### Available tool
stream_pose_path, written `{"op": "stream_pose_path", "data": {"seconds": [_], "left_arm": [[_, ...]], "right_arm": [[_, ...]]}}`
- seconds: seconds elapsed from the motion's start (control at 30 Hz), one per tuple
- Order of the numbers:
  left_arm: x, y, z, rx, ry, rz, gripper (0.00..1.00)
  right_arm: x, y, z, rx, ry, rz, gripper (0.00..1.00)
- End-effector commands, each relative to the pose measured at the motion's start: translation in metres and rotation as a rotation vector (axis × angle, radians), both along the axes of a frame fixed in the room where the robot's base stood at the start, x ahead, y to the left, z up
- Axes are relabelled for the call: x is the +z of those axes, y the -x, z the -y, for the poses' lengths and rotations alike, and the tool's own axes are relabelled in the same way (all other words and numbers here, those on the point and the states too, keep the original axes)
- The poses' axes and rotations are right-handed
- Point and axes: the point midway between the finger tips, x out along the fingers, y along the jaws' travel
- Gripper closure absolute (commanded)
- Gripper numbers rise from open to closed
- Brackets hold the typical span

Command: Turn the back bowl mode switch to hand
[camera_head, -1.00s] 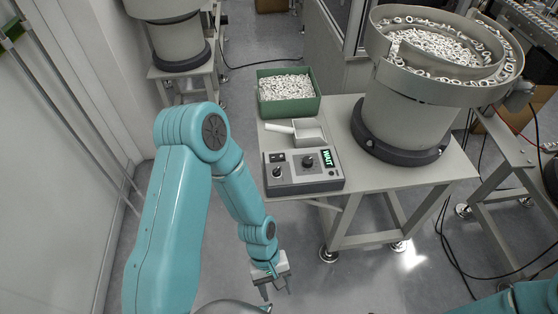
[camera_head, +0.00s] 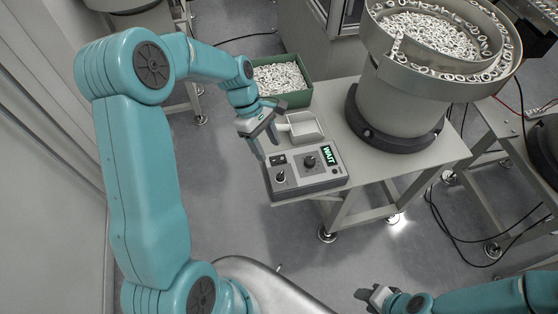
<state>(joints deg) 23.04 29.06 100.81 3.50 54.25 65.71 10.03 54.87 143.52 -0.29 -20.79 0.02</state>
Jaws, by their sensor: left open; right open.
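The control box (camera_head: 308,178) sits on the front left corner of the grey table. It carries a small toggle-like switch (camera_head: 281,177) at its left, a black knob (camera_head: 309,161) in the middle and a green display reading WAIT (camera_head: 328,156). I cannot read the switch labels. My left gripper (camera_head: 267,148) is open above the back left edge of the box, fingers pointing down, apart from the switch as far as I can tell. My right gripper (camera_head: 366,296) is open and empty at the bottom, low in front of the table.
A white scoop (camera_head: 305,129) lies behind the box, close to my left gripper. A green bin (camera_head: 297,97) of white parts stands behind it, partly hidden by my arm. A large bowl feeder (camera_head: 400,106) stands at the right of the table (camera_head: 395,170).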

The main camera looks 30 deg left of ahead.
Motion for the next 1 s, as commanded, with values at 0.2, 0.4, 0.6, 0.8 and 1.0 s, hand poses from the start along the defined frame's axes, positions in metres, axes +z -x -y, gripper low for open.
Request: {"op": "stream_pose_path", "data": {"seconds": [0.2, 0.4, 0.6, 0.8, 1.0], "left_arm": [[0.033, 0.003, -0.031, 0.081, -0.033, 0.049, 0.43], [0.008, 0.007, -0.02, 0.085, -0.03, 0.042, 0.43], [-0.035, 0.006, -0.001, 0.083, -0.029, 0.041, 0.43], [-0.078, 0.004, 0.016, 0.081, -0.03, 0.041, 0.43], [-0.108, 0.002, 0.027, 0.08, -0.031, 0.044, 0.43]], "right_arm": [[0.015, 0.0, 0.0, -0.001, 0.0, 0.001, 0.57], [0.018, 0.0, 0.0, -0.001, 0.0, 0.0, 0.57], [0.025, 0.0, 0.0, -0.001, 0.0, 0.0, 0.57], [0.032, 0.0, 0.0, -0.001, 0.0, 0.0, 0.57], [0.037, 0.0, 0.0, -0.001, 0.0, 0.0, 0.57]]}}
